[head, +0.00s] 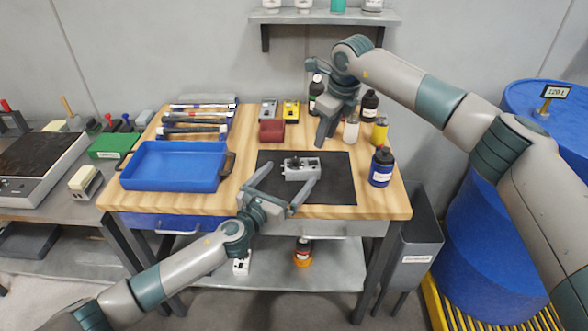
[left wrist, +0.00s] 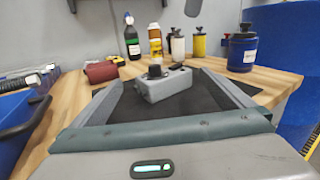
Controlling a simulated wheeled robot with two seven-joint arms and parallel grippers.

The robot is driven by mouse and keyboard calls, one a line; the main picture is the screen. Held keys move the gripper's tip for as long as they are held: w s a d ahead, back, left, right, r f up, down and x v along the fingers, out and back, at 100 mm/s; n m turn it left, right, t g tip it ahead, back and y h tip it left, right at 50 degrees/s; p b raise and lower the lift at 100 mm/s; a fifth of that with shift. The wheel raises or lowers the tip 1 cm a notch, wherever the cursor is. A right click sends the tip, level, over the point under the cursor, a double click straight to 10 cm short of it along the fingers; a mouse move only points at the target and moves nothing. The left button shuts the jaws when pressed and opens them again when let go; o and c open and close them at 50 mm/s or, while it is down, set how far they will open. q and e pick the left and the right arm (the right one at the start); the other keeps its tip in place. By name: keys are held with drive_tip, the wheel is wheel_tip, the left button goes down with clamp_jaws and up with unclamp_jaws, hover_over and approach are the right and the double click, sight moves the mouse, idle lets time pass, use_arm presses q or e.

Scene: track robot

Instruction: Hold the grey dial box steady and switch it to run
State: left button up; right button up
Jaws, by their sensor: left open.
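The grey dial box (head: 302,174) lies on the dark mat (head: 333,190) in the middle of the workbench. In the left wrist view the box (left wrist: 168,88) shows a black dial knob (left wrist: 155,71) on top and a smaller dark part behind it. The dial's setting is too small to read. My left gripper (head: 288,180) is open at the front of the box, its fingers to either side and apart from it. My right gripper (head: 316,103) looks open and empty, above the back of the bench near the bottles.
A blue tray (head: 172,184) fills the bench's left side, with hammers (head: 190,130) behind it. A red-brown block (head: 271,130), a yellow device (head: 291,110) and several bottles stand at the back. A blue bottle (head: 381,168) stands right of the mat.

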sight(297, 165)
use_arm(q)
drive_tip(key=shift+x, duration=2.1)
drive_tip(key=shift+c, duration=0.6)
